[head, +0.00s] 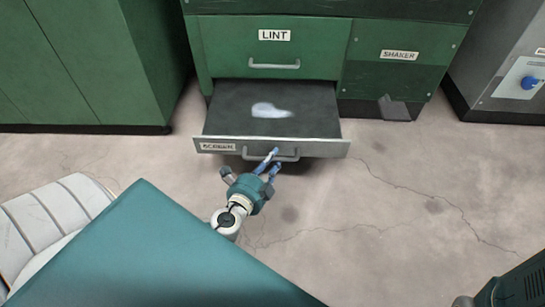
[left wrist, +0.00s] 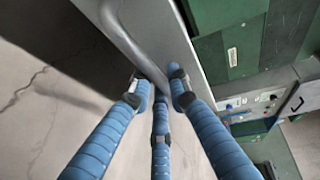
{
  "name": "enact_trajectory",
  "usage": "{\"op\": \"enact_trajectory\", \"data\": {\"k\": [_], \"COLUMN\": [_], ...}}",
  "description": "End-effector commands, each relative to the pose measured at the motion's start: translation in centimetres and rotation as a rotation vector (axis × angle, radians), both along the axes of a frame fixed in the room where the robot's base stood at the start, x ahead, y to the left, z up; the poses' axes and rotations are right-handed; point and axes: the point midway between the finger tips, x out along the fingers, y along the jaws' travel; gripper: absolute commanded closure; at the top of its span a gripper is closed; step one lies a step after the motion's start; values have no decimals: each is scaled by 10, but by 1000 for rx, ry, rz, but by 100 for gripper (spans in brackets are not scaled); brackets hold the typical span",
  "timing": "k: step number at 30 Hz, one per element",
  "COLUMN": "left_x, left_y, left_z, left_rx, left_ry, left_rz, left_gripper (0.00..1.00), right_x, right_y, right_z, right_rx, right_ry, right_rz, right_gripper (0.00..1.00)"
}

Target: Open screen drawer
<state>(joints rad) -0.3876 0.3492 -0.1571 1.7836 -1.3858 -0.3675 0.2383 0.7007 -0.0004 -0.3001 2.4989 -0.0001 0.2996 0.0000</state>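The screen drawer (head: 320,149), labelled SCREEN, is pulled well out of the green cabinet below the LINT drawer. Its dark flat inside carries a pale white patch (head: 270,110). In the left wrist view, the blue fingers (left wrist: 158,88) close around the handle (left wrist: 130,42), one on each side and one below. The exact contact is partly hidden by the fingertips. My right gripper is not in view.
Above are the LINT drawer (head: 273,60) and the SHAKER panel (head: 398,56). A green cabinet (head: 85,60) stands left and a grey machine with a blue knob (head: 530,83) right. The cracked concrete floor (head: 400,220) in front is clear.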

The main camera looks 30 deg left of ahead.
Motion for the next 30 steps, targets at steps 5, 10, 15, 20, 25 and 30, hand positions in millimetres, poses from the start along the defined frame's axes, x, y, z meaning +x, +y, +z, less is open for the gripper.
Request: {"op": "enact_trajectory", "data": {"k": [5,10,15,20,25,30], "left_x": [0,0,-11,-38,-62,-73], "left_y": [0,0,-2,-6,-9,-11], "left_z": [0,0,0,5,10,13], "left_rx": [-1,0,0,0,0,0], "left_ry": [1,0,3,4,4,1], "left_rz": [1,0,0,1,1,1], "left_gripper": [63,63,63,63,63,63], "right_x": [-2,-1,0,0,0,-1], "right_y": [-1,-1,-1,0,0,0], "right_z": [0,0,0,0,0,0], "right_rx": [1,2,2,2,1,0], "right_ry": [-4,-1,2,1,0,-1], "right_rz": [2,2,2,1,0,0], "right_gripper": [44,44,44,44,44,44]}}
